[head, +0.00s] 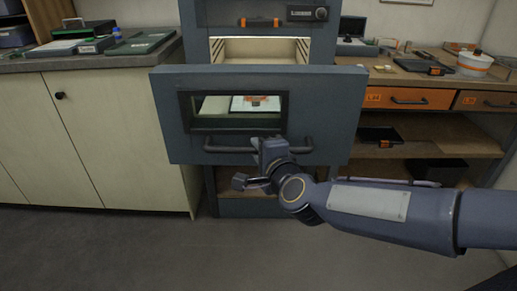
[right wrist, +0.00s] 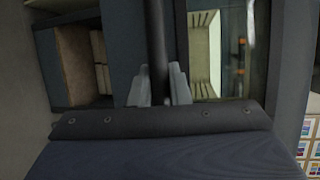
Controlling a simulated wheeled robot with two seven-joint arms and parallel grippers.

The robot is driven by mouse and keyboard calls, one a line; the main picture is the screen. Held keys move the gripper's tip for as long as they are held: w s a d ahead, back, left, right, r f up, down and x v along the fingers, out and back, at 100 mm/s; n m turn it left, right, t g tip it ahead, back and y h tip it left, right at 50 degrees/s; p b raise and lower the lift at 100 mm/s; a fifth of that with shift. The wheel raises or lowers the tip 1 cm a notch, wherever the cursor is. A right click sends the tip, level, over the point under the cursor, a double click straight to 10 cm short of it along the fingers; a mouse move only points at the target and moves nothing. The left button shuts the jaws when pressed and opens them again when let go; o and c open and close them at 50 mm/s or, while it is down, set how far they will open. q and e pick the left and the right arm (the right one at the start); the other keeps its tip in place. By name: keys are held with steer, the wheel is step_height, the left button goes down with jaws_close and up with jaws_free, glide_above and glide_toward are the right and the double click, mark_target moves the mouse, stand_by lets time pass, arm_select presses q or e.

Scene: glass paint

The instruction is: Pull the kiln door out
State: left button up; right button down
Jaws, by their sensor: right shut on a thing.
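The kiln door (head: 338,112) is a blue-grey panel with a dark-framed window. It stands out in front of the kiln body (head: 220,18), and the lit kiln chamber (head: 262,50) shows above its top edge. The dark door handle (head: 228,149) runs across the lower part of the door. My right gripper (head: 262,150) is at the middle of this handle. In the right wrist view, the fingers of my right gripper (right wrist: 159,88) are shut around the handle bar (right wrist: 156,40), one on each side. My left gripper is out of view.
A pale cabinet (head: 105,135) with a grey top holding green trays stands at the left. A wooden workbench (head: 452,76) with orange drawers (head: 408,98) and a low shelf stands at the right. The grey floor (head: 120,250) in front is clear apart from my right arm over it.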

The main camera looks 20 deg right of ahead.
steer(key=shift+f, duration=0.1)
steer(key=c, duration=1.4)
jaws_free()
steer(key=shift+o, duration=0.2)
steer(key=a+p+v, duration=0.1)
steer(key=p+v, duration=0.1)
steer(key=v, duration=0.5)
steer(key=shift+s+d, duration=0.45)
steer(key=shift+d, duration=0.05)
